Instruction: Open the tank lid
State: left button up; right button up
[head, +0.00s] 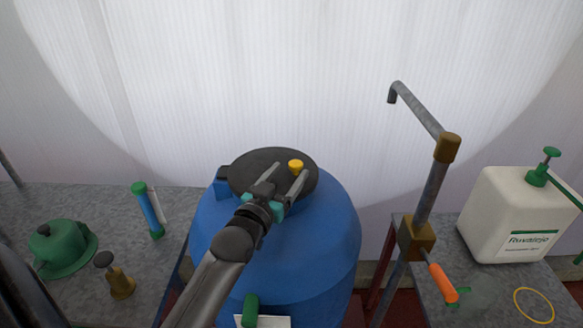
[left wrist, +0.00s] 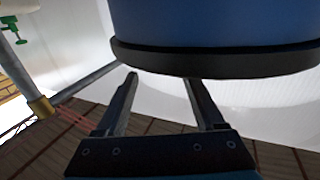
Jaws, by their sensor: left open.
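The blue tank (head: 315,245) stands in the middle of the head view. Its round black lid (head: 248,167) lies on top and looks closed. A yellow knob (head: 295,165) sits on the lid. My left gripper (head: 287,174) is open, its fingers over the lid in the head view and close to the yellow knob. In the left wrist view, the open fingers of my left gripper (left wrist: 160,80) have nothing between them. The black lid rim (left wrist: 215,62) and blue tank wall (left wrist: 215,22) show above them there. My arm hides part of the tank. My right gripper is not in view.
A pipe with an orange-handled valve (head: 443,283) stands to the right, beside a white jug (head: 510,215). A yellow ring (head: 533,290) lies there.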

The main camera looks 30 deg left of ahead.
pick_arm(q)
jog(key=shift+w+a, duration=0.2)
jog(key=shift+w, duration=1.1)
grip_shut()
dwell(0.5)
